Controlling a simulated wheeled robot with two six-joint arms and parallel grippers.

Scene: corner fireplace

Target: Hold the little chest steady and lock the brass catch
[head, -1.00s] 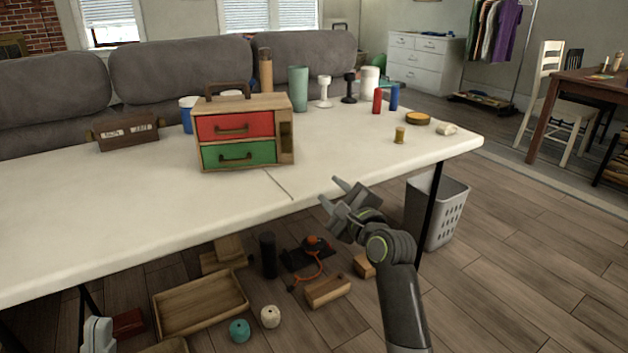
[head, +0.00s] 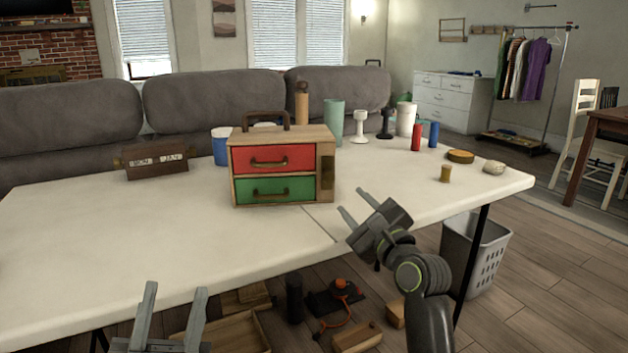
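The little chest (head: 242,143) stands upright on the white table, a wooden box with a red drawer above a green drawer and a carry handle on top. A dark brass-coloured plate, which looks like the catch (head: 327,172), is on the right of its front; whether it is locked is too small to tell. My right gripper (head: 355,203) is open and empty, right of and nearer than the chest, apart from it. My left gripper (head: 175,290) is open and empty at the bottom left, in front of the table's near edge, well short of the chest.
The table (head: 90,235) is clear in front and left of the chest. A wooden calendar block (head: 155,162) stands left; a blue cup (head: 220,146) and green tumbler (head: 334,122) stand behind. A small brass-coloured cylinder (head: 445,174) is at right. A basket (head: 478,250) and several items are below.

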